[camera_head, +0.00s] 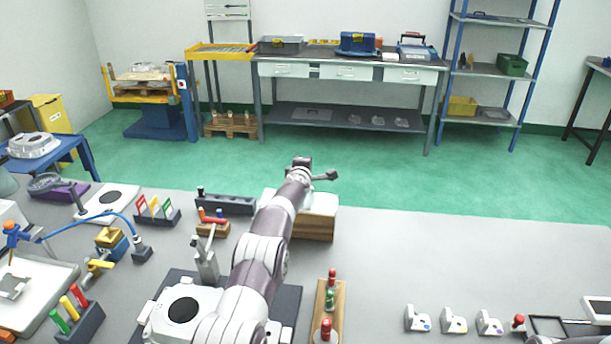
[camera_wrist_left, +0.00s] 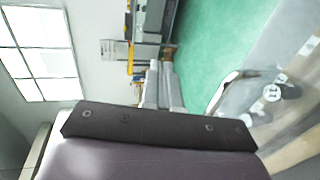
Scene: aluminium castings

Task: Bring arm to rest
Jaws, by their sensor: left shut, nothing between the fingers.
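My left arm reaches up through the middle of the head view, over the grey workbench (camera_head: 400,260). Its left gripper (camera_head: 331,175) is at the arm's far end, above the bench's back edge and apart from the objects below. The gripper also shows in the left wrist view (camera_wrist_left: 160,68), where its grey fingers are together with nothing between them. My right gripper does not show in either view.
A wooden block with a white top (camera_head: 316,222) stands under the left forearm. A white casting (camera_head: 182,309) on a dark plate and a wooden rack (camera_head: 342,296) flank the arm. Several small white parts (camera_head: 453,320) sit at right. The right-middle bench is clear.

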